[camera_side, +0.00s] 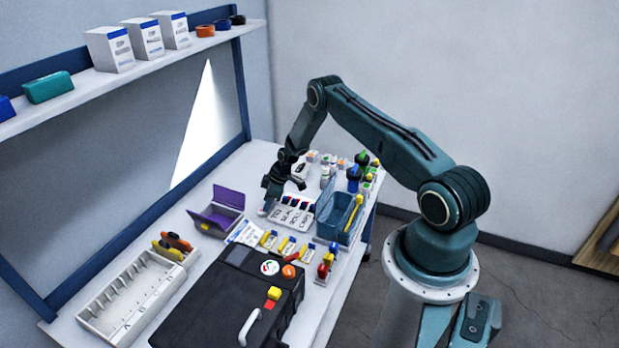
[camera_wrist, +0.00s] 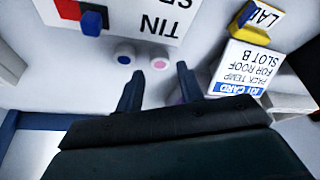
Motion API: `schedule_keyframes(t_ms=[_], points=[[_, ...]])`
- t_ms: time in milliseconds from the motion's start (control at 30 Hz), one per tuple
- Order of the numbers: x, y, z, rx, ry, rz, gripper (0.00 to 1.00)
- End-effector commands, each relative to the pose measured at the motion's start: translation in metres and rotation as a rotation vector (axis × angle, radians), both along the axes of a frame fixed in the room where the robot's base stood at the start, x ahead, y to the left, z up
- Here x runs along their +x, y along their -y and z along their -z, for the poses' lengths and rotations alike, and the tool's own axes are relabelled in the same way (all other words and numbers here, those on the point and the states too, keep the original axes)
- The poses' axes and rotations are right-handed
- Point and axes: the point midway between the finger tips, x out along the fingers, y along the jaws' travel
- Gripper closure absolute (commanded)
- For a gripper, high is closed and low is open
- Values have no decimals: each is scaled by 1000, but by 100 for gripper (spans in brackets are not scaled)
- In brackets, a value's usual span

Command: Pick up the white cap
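My gripper (camera_wrist: 160,69) is open in the wrist view, its two dark fingers apart. Two small round white pieces, which look like caps, lie on the white table just beyond the fingertips. One has a blue centre (camera_wrist: 124,55) and the other a pink centre (camera_wrist: 159,62). No plain white cap can be told apart. A pinkish spot shows beside the right finger, partly hidden. In the side view my gripper (camera_side: 268,196) is low over the table, left of the labelled white tray (camera_side: 290,219); its fingertips are too small to read there.
A kit card (camera_wrist: 250,68) and a yellow labelled holder (camera_wrist: 257,30) lie right of the fingers in the wrist view. In the side view, an open purple box (camera_side: 213,216), a blue bin (camera_side: 335,216) and a black case (camera_side: 225,300) surround the work area.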

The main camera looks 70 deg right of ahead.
Motion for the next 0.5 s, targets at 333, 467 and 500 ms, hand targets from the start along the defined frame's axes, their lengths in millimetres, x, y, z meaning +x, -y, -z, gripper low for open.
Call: schedule_keyframes(t_ms=[333, 467, 500], points=[[14, -5, 31, 0, -1, 0, 62], [16, -6, 36, 0, 0, 1, 62], [16, -6, 37, 0, 0, 1, 62]])
